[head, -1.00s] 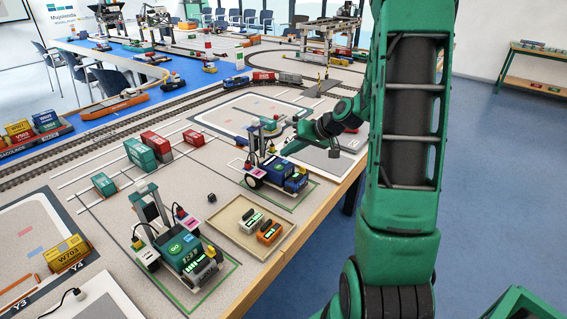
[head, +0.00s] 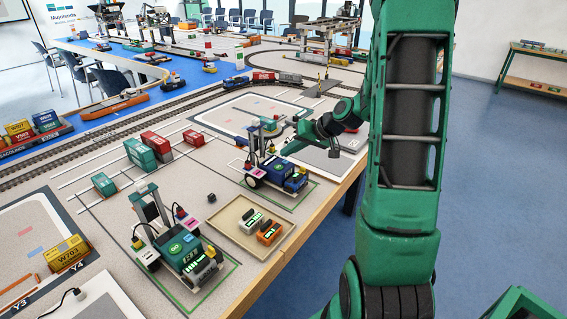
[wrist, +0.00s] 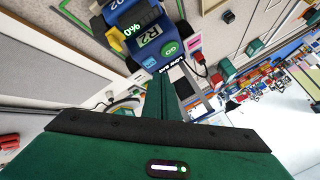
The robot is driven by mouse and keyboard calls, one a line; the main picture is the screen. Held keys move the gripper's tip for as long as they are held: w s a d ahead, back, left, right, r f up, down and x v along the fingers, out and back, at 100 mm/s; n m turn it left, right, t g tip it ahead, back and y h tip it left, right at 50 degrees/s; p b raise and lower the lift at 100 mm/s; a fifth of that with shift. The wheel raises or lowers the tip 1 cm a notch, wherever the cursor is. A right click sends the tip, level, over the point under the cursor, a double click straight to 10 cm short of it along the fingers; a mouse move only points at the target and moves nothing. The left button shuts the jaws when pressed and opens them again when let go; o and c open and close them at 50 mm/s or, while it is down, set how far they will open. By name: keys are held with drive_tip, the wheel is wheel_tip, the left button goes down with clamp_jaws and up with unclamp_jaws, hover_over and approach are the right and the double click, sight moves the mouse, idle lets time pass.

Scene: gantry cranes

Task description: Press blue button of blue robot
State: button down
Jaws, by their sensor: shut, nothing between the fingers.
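The blue robot (head: 277,170) stands in a green-outlined bay near the table's right edge. In the wrist view its blue body (wrist: 122,18) carries an "R2" label, a green GO button (wrist: 170,48) and a small blue button (wrist: 149,62). A strip beside the buttons reads "LOW BAT". My gripper (wrist: 162,82) is shut and empty. Its fingertips appear close to the blue button; I cannot tell whether they touch it. In the head view my gripper (head: 290,147) reaches in from the right, over the blue robot.
A teal robot (head: 183,250) stands in the nearer bay. A wooden tray (head: 222,222) with orange and grey packs lies between the two. A small black cube (head: 211,198) and several containers (head: 140,154) are to the left. The blue robot's mast (head: 256,142) rises beside my gripper.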

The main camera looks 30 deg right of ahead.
sight(289, 163)
drive_tip(key=shift+f, duration=0.1)
idle(0.5)
drive_tip(key=shift+f, duration=0.3)
drive_tip(key=shift+f, duration=0.4)
idle(0.7)
drive_tip(key=shift+r, duration=0.9)
wheel_tip(289, 163, up, 6)
idle(0.6)
idle(0.4)
